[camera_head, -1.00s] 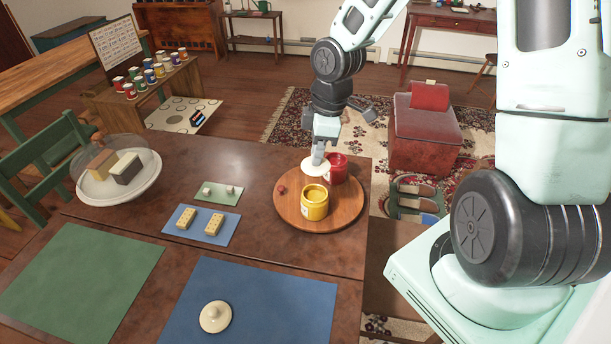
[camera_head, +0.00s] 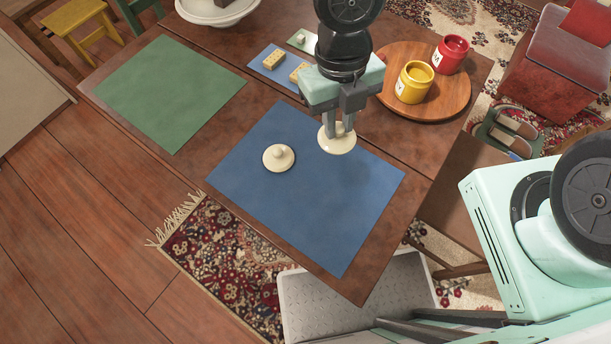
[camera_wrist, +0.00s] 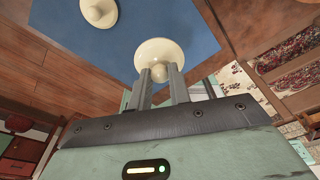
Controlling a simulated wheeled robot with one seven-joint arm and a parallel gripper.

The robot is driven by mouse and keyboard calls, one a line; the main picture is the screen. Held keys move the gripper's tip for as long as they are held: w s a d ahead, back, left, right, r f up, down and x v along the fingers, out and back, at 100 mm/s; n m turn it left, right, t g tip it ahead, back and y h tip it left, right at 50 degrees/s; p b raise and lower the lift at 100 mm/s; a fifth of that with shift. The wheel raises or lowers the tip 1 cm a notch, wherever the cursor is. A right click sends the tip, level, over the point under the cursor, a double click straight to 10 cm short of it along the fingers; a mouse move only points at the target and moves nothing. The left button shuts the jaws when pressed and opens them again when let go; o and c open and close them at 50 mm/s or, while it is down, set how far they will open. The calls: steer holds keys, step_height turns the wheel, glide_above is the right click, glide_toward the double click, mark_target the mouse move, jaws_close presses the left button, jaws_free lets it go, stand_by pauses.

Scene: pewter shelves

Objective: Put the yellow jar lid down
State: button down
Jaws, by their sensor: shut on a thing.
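My gripper (camera_head: 339,128) is shut on the knob of a cream jar lid (camera_head: 337,143), over the right part of the blue mat (camera_head: 295,215). In the wrist view the held lid (camera_wrist: 158,53) sits between the fingertips (camera_wrist: 159,72). I cannot tell whether it touches the mat. A second cream lid (camera_head: 279,158) lies knob up on the mat, left of the held one; it also shows in the wrist view (camera_wrist: 99,12). The yellow jar (camera_head: 414,84), marked Y, stands open on the round wooden board (camera_head: 446,100).
Yellow blocks (camera_head: 273,61) lie on a small blue mat just left of my gripper. The green mat (camera_head: 170,92) is empty. The front of the blue mat is clear.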

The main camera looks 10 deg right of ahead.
steer(key=s+a+f+n+b, duration=0.1)
steer(key=f+n, duration=0.1)
steer(key=s+a+f+n+b, duration=0.1)
steer(key=f+n, duration=0.1)
steer(key=s+a+f+n+b, duration=0.1)
steer(key=s+f+n, duration=0.1)
steer(key=shift+f+t+h, duration=0.3)
steer(key=shift+f+h, duration=0.1)
steer(key=shift+f+b, duration=0.7)
steer(key=shift+f, duration=1.5)
steer(key=shift+f, duration=0.1)
steer(key=shift+f, duration=0.1)
steer(key=c, duration=1.3)
jaws_free()
